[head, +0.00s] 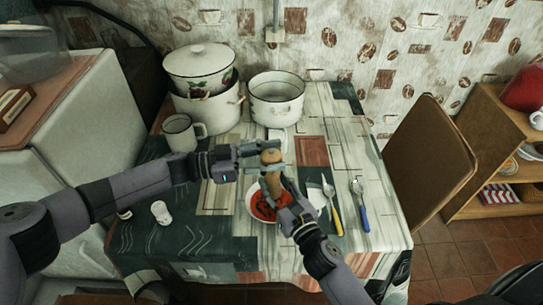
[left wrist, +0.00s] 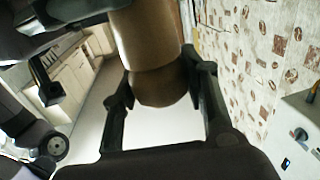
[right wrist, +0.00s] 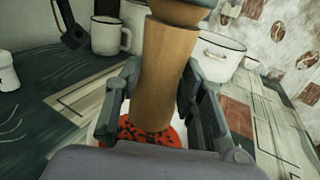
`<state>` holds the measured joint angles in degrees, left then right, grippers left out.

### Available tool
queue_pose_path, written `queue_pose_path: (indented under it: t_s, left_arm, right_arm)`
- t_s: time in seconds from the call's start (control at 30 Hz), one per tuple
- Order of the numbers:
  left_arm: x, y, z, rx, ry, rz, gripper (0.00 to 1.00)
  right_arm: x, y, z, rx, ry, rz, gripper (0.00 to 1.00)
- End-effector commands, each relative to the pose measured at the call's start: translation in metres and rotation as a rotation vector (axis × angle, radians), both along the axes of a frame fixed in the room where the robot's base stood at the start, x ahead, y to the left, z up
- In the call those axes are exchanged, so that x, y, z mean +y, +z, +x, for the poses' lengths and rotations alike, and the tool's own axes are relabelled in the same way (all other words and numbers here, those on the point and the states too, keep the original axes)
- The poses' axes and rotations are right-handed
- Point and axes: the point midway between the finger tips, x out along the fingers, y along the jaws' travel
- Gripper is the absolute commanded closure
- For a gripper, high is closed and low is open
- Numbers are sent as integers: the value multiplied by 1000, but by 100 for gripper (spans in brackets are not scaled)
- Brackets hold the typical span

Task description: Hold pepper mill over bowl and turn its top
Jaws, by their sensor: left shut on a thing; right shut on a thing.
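The wooden pepper mill (head: 273,180) stands roughly upright, a little tilted, above the white bowl (head: 252,207) with red food (head: 265,207) in it. My left gripper (head: 262,149) is shut on the mill's rounded top, which also shows in the left wrist view (left wrist: 160,85). My right gripper (head: 276,184) is shut on the mill's body, seen between its fingers in the right wrist view (right wrist: 163,75). The red food with dark specks shows below the mill there (right wrist: 140,133). The mill and right gripper hide part of the bowl.
Enamel pots (head: 276,98) and a white mug (head: 181,133) stand at the table's back. A small white shaker (head: 160,212) stands at the left. A yellow-handled utensil (head: 335,215) and a blue-handled spoon (head: 361,205) lie right of the bowl. A chair (head: 428,155) stands at the right edge.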

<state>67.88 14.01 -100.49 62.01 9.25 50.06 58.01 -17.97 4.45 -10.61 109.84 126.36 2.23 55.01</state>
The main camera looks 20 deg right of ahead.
Motion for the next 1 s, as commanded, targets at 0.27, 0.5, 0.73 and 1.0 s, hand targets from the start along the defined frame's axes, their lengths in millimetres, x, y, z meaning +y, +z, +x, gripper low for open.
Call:
queue_pose_path:
  t_s: [0.27, 0.5, 0.73, 1.0]
  left_arm:
    - [1, 1, 1, 1, -31, 3, 87]
    - [1, 0, 2, 1, -30, 4, 87]
    - [1, 0, 1, 0, -30, 3, 47]
    - [1, 0, 1, 0, -32, 3, 38]
  right_arm:
    - [2, 1, 0, -4, 6, 0, 97]
    - [2, 1, -1, -4, 5, -2, 97]
    - [1, 1, 0, -3, 4, -1, 97]
    - [1, 1, 0, -2, 2, -2, 97]
